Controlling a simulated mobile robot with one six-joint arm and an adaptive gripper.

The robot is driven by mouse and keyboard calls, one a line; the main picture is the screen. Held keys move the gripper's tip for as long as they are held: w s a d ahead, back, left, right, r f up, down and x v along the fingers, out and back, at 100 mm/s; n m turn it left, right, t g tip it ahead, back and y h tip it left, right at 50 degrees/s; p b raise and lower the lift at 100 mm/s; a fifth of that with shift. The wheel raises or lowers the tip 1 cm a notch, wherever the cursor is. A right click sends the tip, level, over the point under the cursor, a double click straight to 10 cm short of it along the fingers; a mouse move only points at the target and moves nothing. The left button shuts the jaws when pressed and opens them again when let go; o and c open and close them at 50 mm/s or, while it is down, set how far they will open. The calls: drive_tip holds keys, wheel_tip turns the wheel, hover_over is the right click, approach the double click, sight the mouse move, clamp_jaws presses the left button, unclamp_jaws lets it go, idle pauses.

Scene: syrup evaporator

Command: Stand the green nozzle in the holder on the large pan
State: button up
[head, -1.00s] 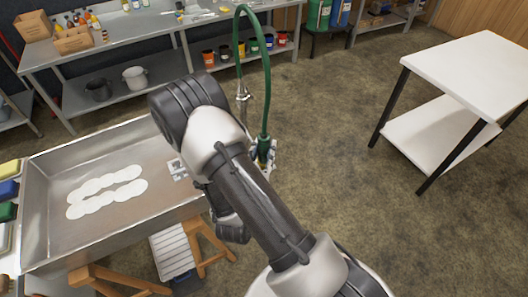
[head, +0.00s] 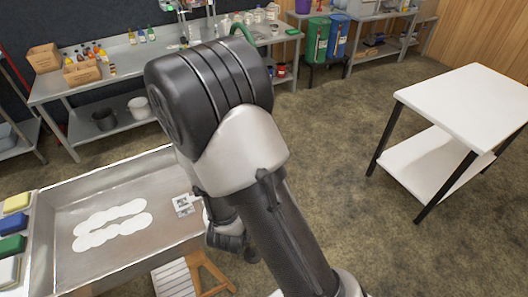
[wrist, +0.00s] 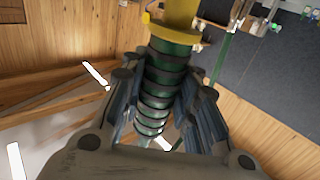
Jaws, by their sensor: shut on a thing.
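The green nozzle (wrist: 160,85) shows in the wrist view as a ribbed dark green body with a yellow collar (wrist: 174,30). My gripper (wrist: 165,88) is shut on it, with fingers on both sides. In the head view my arm hides the gripper and the nozzle. The large pan (head: 165,222) is a wide metal tray at the lower left, with overlapping white discs (head: 112,224) on its floor. A small pale patterned piece (head: 184,204) sits near its right end. I cannot make out the holder. A bit of green hose (head: 243,31) shows above my arm.
A metal bench (head: 125,62) with bottles and boxes stands along the back wall. A white-topped table (head: 470,105) with black legs stands at right. Coloured blocks (head: 13,222) line the pan's left side.

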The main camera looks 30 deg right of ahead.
idle(0.3)
drive_tip(key=w+a, duration=0.6)
drive_tip(key=a, duration=0.6)
drive_tip(key=w+a+f+b, duration=0.1)
drive_tip(key=w+a, duration=0.5)
drive_tip(key=a, duration=0.6)
drive_tip(key=shift+w+a+f, duration=0.15)
drive_tip(key=shift+w+a, duration=0.1)
drive_tip(key=shift+a, duration=0.05)
idle(1.0)
drive_tip(key=shift+f, duration=0.2)
wheel_tip(320, 180, down, 11)
drive_tip(key=b, duration=0.7)
idle(2.5)
